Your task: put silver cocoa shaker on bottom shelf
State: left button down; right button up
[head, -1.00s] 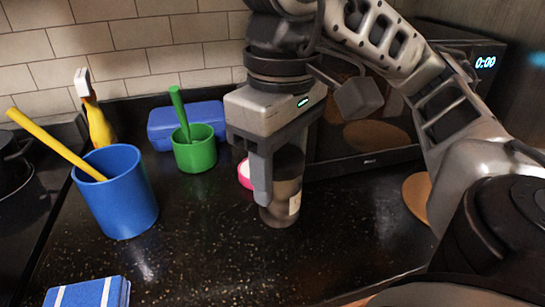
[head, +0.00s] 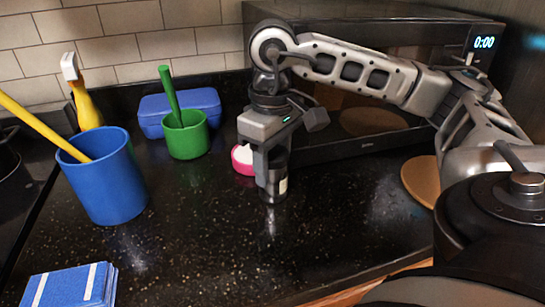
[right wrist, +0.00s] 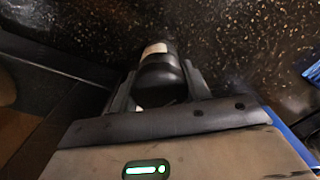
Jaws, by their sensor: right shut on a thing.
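The silver cocoa shaker (head: 279,186) is a dark, shiny cylinder with a pale label, upright near the middle of the black counter. My right gripper (head: 271,176) reaches down over it and is shut on it. In the head view a finger covers part of its left side. In the right wrist view the shaker (right wrist: 160,76) sits between the two fingers of the gripper (right wrist: 160,70). I cannot tell for sure whether its base touches the counter. My left gripper and the bottom shelf are not in view.
A pink bowl (head: 243,164) sits close behind the shaker. A green cup (head: 187,142), blue box (head: 205,103), blue cup (head: 108,187) and yellow bottle (head: 88,112) stand left. A microwave (head: 390,139) is behind right. The front middle counter is clear.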

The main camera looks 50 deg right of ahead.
jog(key=shift+f, duration=0.1)
jog(key=shift+f+b, duration=0.3)
jog(key=shift+b, duration=0.05)
jog(key=o, duration=1)
jog(key=shift+r, duration=0.15)
